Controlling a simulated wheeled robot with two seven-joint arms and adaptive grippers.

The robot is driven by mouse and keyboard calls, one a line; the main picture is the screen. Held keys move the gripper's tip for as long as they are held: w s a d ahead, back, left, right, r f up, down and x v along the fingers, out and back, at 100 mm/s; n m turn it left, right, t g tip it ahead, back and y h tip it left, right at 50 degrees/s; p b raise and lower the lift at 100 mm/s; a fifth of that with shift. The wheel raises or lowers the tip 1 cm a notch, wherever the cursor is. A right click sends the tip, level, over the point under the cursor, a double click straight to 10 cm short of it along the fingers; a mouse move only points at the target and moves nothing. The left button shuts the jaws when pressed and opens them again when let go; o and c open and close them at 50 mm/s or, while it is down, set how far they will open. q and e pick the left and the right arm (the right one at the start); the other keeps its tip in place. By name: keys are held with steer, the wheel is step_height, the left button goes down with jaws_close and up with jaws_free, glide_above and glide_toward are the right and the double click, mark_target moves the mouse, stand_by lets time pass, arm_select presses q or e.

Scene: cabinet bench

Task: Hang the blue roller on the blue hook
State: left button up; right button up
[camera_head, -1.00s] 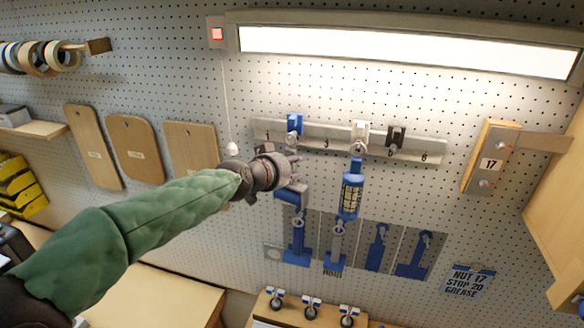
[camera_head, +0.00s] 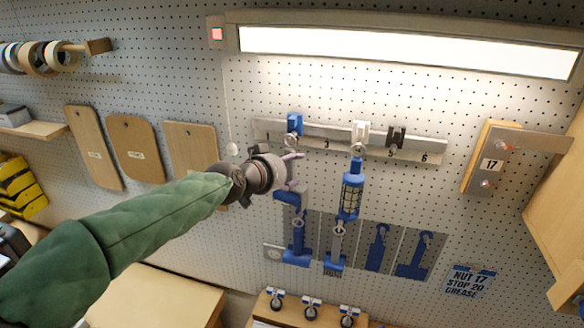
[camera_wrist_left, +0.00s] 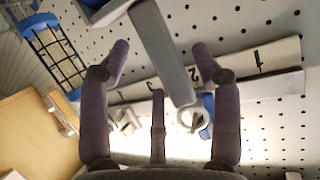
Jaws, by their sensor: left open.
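The blue roller (camera_head: 290,196) hangs below the rail, its blue-and-grey head down and its grey handle partly hidden by my left gripper. A ring (camera_head: 291,137) shows just under the blue hook (camera_head: 295,122). In the left wrist view the grey handle (camera_wrist_left: 162,52) runs between the fingers to the ring (camera_wrist_left: 190,120), which meets the blue hook (camera_wrist_left: 208,104). I cannot tell exactly how the ring sits on the hook. My left gripper (camera_head: 294,170) is open, its fingers on either side of the handle (camera_wrist_left: 158,75). My right gripper is out of view.
A blue caged lamp (camera_head: 351,190) hangs at the white hook (camera_head: 360,132). A black hook (camera_head: 396,137) is to its right. Blue tools and outlines (camera_head: 377,247) are on the board below. A pull cord knob (camera_head: 232,149) hangs left of the gripper.

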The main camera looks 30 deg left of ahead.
arm_select(q)
steer(key=v, duration=1)
steer(key=shift+w+a, duration=0.1)
